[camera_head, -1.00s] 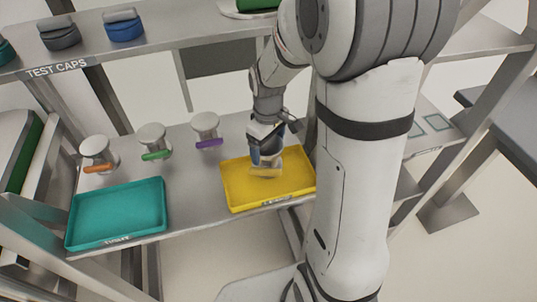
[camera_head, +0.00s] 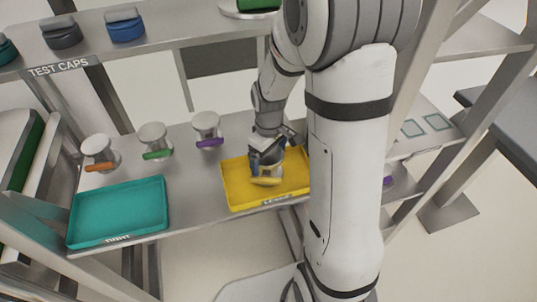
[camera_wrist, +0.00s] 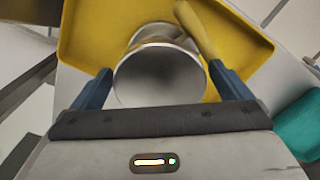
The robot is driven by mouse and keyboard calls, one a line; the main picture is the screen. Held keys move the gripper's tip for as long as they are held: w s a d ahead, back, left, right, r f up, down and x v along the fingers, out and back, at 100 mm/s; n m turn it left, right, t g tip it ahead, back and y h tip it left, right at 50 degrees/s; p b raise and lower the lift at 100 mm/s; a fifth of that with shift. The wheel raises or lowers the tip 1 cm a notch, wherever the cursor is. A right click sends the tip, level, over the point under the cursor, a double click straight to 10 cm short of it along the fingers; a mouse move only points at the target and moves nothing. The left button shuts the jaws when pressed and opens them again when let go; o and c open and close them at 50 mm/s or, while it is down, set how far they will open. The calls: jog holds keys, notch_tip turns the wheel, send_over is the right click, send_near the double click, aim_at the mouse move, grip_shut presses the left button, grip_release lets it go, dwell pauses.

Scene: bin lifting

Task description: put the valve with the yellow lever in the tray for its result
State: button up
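The valve with the yellow lever (camera_head: 265,181) is low over or on the yellow tray (camera_head: 237,198); I cannot tell whether it touches the tray floor. In the wrist view its round pale open end (camera_wrist: 158,78) faces the camera, and the yellow lever (camera_wrist: 196,28) points up and away. My gripper (camera_head: 266,160) points down into the tray. Its two blue fingers (camera_wrist: 161,72) stand close on either side of the valve and appear shut on it. The teal tray (camera_head: 119,211) is empty, with a label that seems to read TIGHT. The yellow tray's label is hard to read.
Valves with orange (camera_head: 99,166), green (camera_head: 157,154) and purple (camera_head: 210,142) levers stand in a row behind the teal tray. Several test caps (camera_head: 124,24) sit on the upper shelf. A metal rack post (camera_head: 432,62) stands right of my arm.

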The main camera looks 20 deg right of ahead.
jog(key=shift+r, duration=0.1)
notch_tip(320, 180, up, 11)
jog(key=s+r+m+t, duration=0.1)
jog(key=s+r+m, duration=0.1)
jog(key=s, duration=0.5)
jog(key=s+r+m+t, duration=0.2)
jog(key=s+r+m, duration=0.1)
jog(key=s, duration=0.5)
jog(key=shift+a+r+m, duration=0.15)
jog(key=shift+a+m, duration=0.2)
jog(key=shift+m, duration=0.55)
